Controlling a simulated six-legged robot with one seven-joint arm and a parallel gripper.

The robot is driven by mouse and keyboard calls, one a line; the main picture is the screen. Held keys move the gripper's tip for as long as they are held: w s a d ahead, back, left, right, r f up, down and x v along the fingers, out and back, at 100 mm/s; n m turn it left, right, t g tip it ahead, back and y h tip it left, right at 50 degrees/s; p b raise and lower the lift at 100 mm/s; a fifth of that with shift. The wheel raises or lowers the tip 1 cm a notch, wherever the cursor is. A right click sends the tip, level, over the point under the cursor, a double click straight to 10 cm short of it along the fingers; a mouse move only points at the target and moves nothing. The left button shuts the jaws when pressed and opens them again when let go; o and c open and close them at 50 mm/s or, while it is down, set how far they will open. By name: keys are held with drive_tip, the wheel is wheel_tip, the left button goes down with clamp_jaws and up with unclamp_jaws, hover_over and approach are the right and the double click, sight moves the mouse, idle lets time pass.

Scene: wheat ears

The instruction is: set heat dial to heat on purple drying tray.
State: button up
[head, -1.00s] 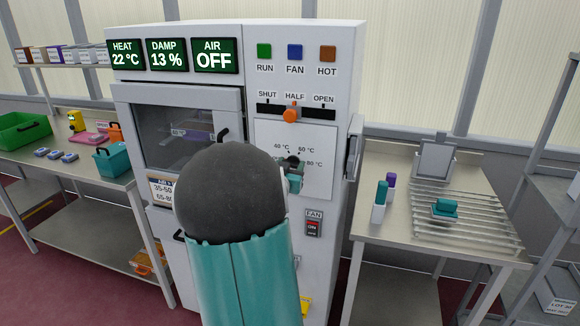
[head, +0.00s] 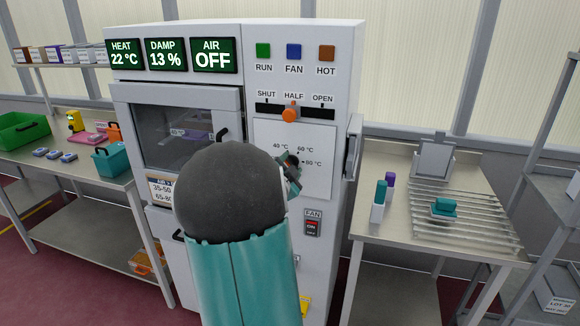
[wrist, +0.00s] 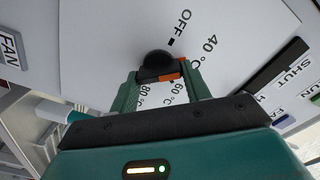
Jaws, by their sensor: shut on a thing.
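The heat dial (wrist: 156,62) is a black round knob with an orange mark, on the white panel among OFF, 40, 60 and 80 °C labels. In the wrist view the orange mark lies on the side near the 60 °C label; its exact setting is hard to tell. My gripper (wrist: 160,84) is shut on the dial, with one green finger on either side. In the head view my gripper (head: 291,176) and the dial (head: 293,160) are partly hidden by my arm. A faint purple tray (head: 196,140) shows behind the dark door window. The label under the window is partly covered.
The cabinet displays (head: 162,54) read HEAT 22 °C, DAMP 13 % and AIR OFF. An orange slider (head: 289,115) stands at HALF above the dial. The FAN switch (head: 313,228) is below it. Side tables with a wire rack (head: 465,222) and bins flank the cabinet.

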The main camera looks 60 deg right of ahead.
drive_tip(key=shift+f+m, duration=0.1)
drive_tip(key=shift+m, duration=0.8)
drive_tip(key=shift+c, duration=0.2)
drive_tip(key=shift+o, duration=0.2)
drive_tip(key=o, duration=1)
drive_tip(key=shift+a, duration=0.1)
drive_tip(key=shift+c, duration=0.2)
drive_tip(key=shift+a, duration=0.1)
drive_tip(key=s+a, duration=0.2)
drive_tip(key=a, duration=1.1)
drive_tip(key=shift+a, duration=0.15)
drive_tip(key=shift+s, duration=0.1)
